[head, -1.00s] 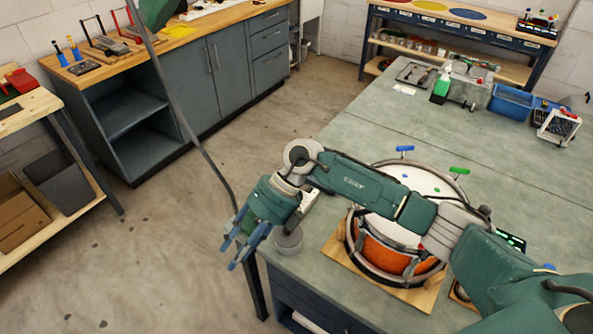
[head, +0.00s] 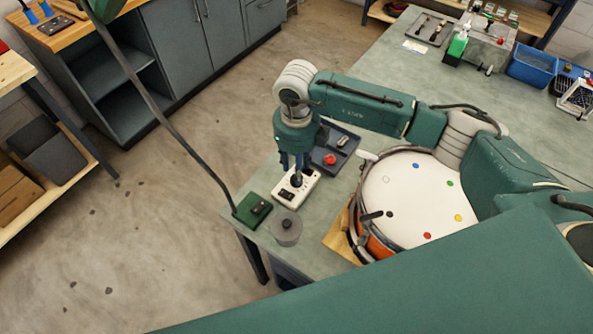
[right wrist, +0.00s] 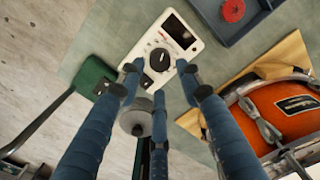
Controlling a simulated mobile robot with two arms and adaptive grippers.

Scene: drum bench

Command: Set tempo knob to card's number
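The white tempo device (head: 308,184) lies near the table's corner in the head view. In the right wrist view the device (right wrist: 145,47) shows a dark screen and a round black knob (right wrist: 160,60) with a pale pointer mark. My right gripper (head: 297,178) points down over the device. In the right wrist view its three blue fingers (right wrist: 160,76) are spread around the knob area, with nothing between them; contact is unclear. A small white card (head: 415,46) lies far back on the table; its print is too small to read. My left gripper is not in view.
A grey cylinder (head: 286,229) and a green box (head: 252,209) with a thin pole stand close to the device. A dark tray (head: 335,155) with a red item lies behind it. The drum (head: 400,205) is to the right.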

